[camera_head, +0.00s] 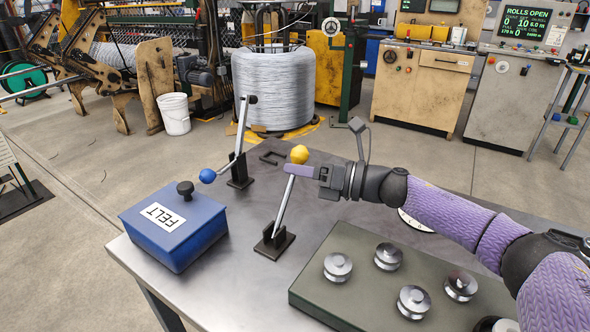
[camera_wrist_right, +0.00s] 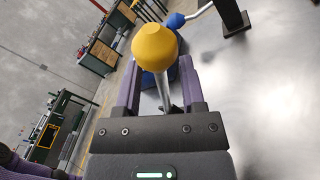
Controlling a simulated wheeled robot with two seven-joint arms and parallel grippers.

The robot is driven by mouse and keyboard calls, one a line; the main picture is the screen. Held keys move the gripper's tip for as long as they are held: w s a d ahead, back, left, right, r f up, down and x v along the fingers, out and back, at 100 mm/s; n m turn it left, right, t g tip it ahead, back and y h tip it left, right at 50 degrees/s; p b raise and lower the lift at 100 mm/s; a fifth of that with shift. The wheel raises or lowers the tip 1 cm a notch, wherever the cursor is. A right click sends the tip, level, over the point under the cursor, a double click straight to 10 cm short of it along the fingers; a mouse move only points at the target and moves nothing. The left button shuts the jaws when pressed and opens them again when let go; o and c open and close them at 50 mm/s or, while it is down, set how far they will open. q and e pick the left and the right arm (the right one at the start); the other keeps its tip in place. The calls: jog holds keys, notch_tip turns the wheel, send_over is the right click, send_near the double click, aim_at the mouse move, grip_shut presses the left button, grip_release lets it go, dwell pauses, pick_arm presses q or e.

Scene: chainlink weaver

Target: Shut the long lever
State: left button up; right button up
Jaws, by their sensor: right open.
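Two levers stand on the metal table. One has a yellow knob (camera_head: 299,154) on a straight silver rod (camera_head: 284,208) rising from a black base, tilted slightly right. The other has a blue knob (camera_head: 208,176) on a bent side arm, beside an upright rod with a black tip. I cannot tell for sure which is called the long lever. My right gripper (camera_head: 290,170) is open around the yellow-knobbed rod, just below the knob. In the right wrist view the yellow knob (camera_wrist_right: 155,47) shows between the two purple fingers, hiding part of the rod. My left gripper is out of view.
A blue box (camera_head: 175,235) labelled FELT, with a black lid knob, stands at the table's left. A dark green board (camera_head: 340,300) with several metal pulleys lies at the front right. The blue knob sits close to the box. Bare table lies between box and board.

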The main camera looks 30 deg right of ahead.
jog(key=shift+w+a, duration=0.35)
jog(key=shift+w, duration=0.05)
grip_shut()
dwell(1.2)
